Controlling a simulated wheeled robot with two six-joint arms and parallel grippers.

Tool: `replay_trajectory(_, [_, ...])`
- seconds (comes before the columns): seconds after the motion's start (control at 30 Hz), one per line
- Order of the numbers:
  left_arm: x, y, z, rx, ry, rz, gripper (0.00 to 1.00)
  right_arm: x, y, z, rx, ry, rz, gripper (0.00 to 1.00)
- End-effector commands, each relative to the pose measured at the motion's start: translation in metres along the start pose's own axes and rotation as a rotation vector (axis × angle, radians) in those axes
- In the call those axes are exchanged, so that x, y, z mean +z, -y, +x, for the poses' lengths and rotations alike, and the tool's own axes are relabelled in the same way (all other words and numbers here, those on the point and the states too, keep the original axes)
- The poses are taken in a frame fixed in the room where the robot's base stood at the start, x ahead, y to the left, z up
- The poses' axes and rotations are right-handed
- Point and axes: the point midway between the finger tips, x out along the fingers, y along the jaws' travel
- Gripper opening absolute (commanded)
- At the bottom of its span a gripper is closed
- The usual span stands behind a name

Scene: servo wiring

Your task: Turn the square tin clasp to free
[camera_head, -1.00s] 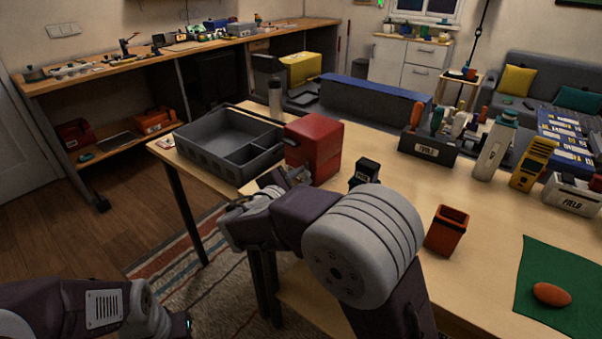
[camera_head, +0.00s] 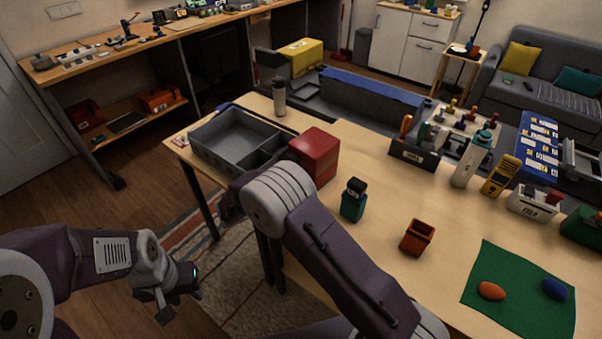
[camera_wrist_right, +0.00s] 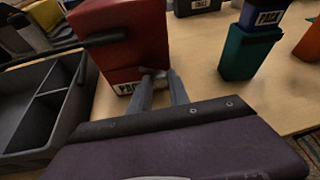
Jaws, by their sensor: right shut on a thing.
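The red square tin (camera_head: 316,155) stands on the near side of the wooden table, beside the grey tray. In the right wrist view it (camera_wrist_right: 140,40) fills the upper left, with a dark bar across one face and a pale label low on the front, partly covered. My right gripper (camera_wrist_right: 154,82) is shut on the small metal clasp at the tin's front lower edge. Its fingers hide most of the clasp. In the head view my right arm hides this gripper. My left gripper (camera_head: 165,302) hangs low at the left, away from the table. Its finger gap is unclear.
The grey divided tray (camera_head: 205,150) is left of the tin. A teal container with a dark top (camera_head: 353,203) and an orange bin (camera_head: 417,238) stand to the right. A green mat (camera_head: 520,295) holds orange and blue egg shapes. Bare tabletop lies between them.

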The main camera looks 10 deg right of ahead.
Motion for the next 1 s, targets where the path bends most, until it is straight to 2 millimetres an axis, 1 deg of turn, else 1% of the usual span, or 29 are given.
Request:
replay_trajectory(0.03, [-0.002, 0.000, -0.015, 0.000, 0.000, 0.000, 0.36, 0.006, 0.000, -0.003, -0.018, -0.001, -0.040, 0.00])
replay_trajectory(0.2, [-0.003, -0.001, -0.029, 0.000, 0.000, 0.000, 0.36, 0.003, -0.002, -0.001, -0.076, 0.000, -0.180, 0.00])
replay_trajectory(0.3, [-0.003, -0.001, -0.032, 0.000, 0.000, 0.000, 0.36, 0.001, -0.003, 0.000, -0.108, 0.000, -0.255, 0.00])
replay_trajectory(0.6, [-0.004, -0.001, -0.035, 0.000, 0.000, 0.000, 0.36, -0.001, -0.005, 0.001, -0.178, 0.001, -0.428, 0.00])
replay_trajectory(0.8, [-0.004, -0.001, -0.035, 0.000, 0.000, 0.000, 0.36, -0.002, -0.005, 0.001, -0.204, 0.001, -0.491, 0.00])
replay_trajectory(1.0, [-0.004, -0.001, -0.035, 0.000, 0.000, 0.000, 0.36, -0.002, -0.006, 0.001, -0.214, 0.000, -0.518, 0.00])
